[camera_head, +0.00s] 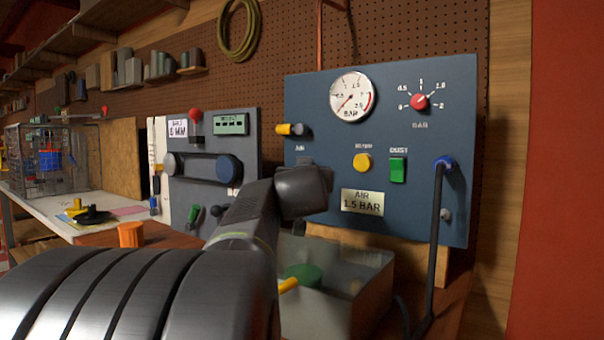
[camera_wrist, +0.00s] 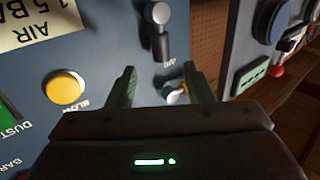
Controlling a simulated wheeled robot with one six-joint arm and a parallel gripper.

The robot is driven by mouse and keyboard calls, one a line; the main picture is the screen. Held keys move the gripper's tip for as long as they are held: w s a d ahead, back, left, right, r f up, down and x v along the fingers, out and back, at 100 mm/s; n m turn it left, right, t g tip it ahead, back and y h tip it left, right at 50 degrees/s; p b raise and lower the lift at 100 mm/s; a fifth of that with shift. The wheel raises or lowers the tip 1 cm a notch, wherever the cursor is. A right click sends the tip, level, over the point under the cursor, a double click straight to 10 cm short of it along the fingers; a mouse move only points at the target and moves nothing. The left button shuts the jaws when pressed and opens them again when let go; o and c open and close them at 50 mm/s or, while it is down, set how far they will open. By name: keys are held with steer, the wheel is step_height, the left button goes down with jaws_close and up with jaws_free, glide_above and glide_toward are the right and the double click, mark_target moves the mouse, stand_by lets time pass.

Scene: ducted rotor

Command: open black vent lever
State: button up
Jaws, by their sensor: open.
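A black lever (camera_wrist: 161,46) on the blue-grey panel shows at the top of the wrist view, near the AIR label, with a pale metal pivot. I cannot tell for sure that it is the vent lever. My gripper (camera_wrist: 160,78) is open and empty, its two green-grey fingers pointing at the panel, and the black lever lies beyond the fingertips, apart from them. A small yellow-tipped lever (camera_wrist: 177,95) shows between the fingers; it also shows in the head view (camera_head: 290,129). In the head view my arm covers the fingers and part of the panel below the AIR label.
The blue panel carries a gauge (camera_head: 352,97), a red knob (camera_head: 420,101), a yellow button (camera_head: 362,162), a green switch (camera_head: 398,170) and a hose (camera_head: 437,220). A grey panel (camera_head: 243,130) with a belt stands left. An open-topped bin (camera_head: 365,290) sits below. An orange cup (camera_head: 131,234) stands left.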

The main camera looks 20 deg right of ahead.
steer(key=v, duration=0.5)
steer(key=shift+s+a, duration=0.1)
steer(key=shift+s, duration=0.3)
steer(key=shift+w, duration=0.15)
steer(key=x, duration=1.3)
steer(key=shift+w, duration=0.3)
steer(key=n+g+p, duration=0.1)
steer(key=p, duration=0.1)
steer(key=w+n+p, duration=0.1)
steer(key=p, duration=0.2)
steer(key=shift+a+r+g, duration=0.15)
steer(key=shift+a+g, duration=0.2)
steer(key=shift+g, duration=0.05)
stand_by(1.4)
stand_by(0.4)
